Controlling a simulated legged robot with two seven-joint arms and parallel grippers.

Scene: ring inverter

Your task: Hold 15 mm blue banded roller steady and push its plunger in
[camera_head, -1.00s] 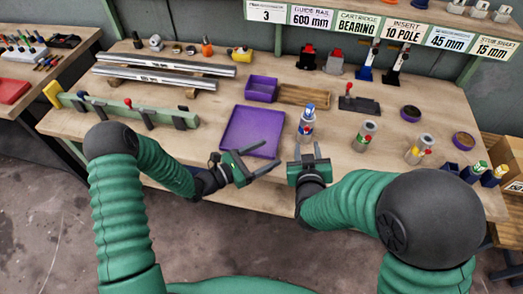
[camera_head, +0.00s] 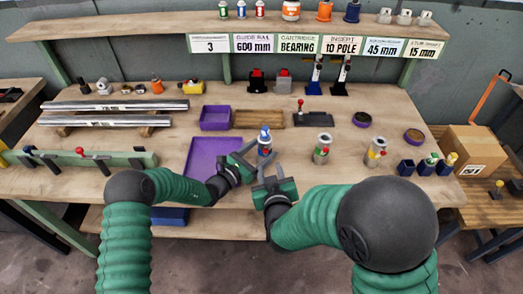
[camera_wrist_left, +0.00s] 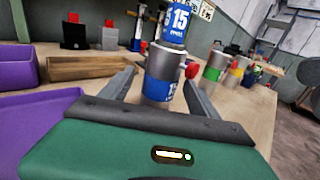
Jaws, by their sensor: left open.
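The blue banded roller (camera_head: 265,148) stands upright on the bench, a grey cylinder with a blue band, a blue-labelled top part and a red knob on its side. In the left wrist view the roller (camera_wrist_left: 158,90) rises between the fingers, its top part (camera_wrist_left: 174,24) marked 15. My left gripper (camera_head: 252,158) is open, its fingers reaching to either side of the roller; contact cannot be told. My right gripper (camera_head: 271,168) appears open and empty, fingers pointing up the picture, just in front of the roller and close to my left gripper.
A purple tray (camera_head: 203,150) lies left of the roller. Green-banded (camera_head: 321,150) and yellow-banded (camera_head: 376,152) cylinders stand to the right. A purple bin (camera_head: 215,118), a wooden tray (camera_head: 259,119) and a dark fixture (camera_head: 313,118) are behind. A labelled shelf (camera_head: 270,44) overhangs the back.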

